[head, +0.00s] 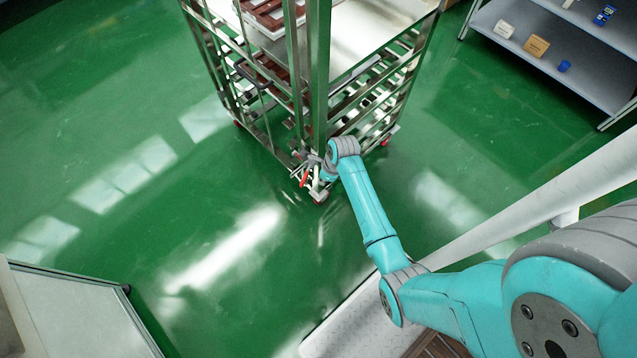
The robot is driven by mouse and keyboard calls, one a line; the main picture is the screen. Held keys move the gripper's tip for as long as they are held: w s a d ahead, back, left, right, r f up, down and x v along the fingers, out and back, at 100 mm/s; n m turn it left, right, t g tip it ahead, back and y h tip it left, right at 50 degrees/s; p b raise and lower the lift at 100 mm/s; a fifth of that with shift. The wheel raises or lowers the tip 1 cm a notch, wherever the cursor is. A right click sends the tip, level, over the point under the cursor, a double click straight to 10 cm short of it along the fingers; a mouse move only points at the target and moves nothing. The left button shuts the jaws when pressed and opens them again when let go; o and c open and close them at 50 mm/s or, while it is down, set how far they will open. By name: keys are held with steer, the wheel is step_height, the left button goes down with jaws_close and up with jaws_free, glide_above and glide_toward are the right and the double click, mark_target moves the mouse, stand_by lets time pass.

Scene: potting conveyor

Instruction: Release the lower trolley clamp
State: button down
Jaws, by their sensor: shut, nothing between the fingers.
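The metal trolley (318,75) stands upright on the green floor in the upper middle of the head view. A small clamp with a red handle (304,179) shows low at its near corner. My gripper (311,168) is at this corner, beside the red handle, at the end of my teal arm. The gripper is small in the picture and its fingers are shut with nothing between them. Whether the fingertips touch the clamp I cannot tell. The wrist hides part of the trolley's lower corner.
Trays with brown contents (268,15) sit on the trolley's racks. A grey shelf (567,55) with small boxes and a blue cup (564,66) stands at the upper right. A pale panel-topped table (75,315) is at the lower left. The floor left of the trolley is clear.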

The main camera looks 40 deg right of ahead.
steer(key=shift+v, duration=2.7)
steer(key=shift+a+f, duration=0.1)
steer(key=s+a+r+n+t+h, duration=0.1)
steer(key=s+a+n+t, duration=0.2)
steer(key=s+a+n, duration=0.35)
steer(key=s+a+r+n+t+h, duration=0.1)
steer(key=s+a+n+t, duration=0.25)
steer(key=s+n, duration=0.5)
steer(key=s+a+r+n+t, duration=0.2)
steer(key=s+r+n, duration=0.5)
steer(key=r, duration=0.6)
steer(key=s+a+r+n+t, duration=0.3)
steer(key=s+r+n, duration=0.4)
steer(key=r, duration=0.6)
steer(key=shift+s+a+r+n+t+y, duration=0.35)
steer(key=shift+s+t, duration=0.2)
steer(key=shift+s, duration=0.45)
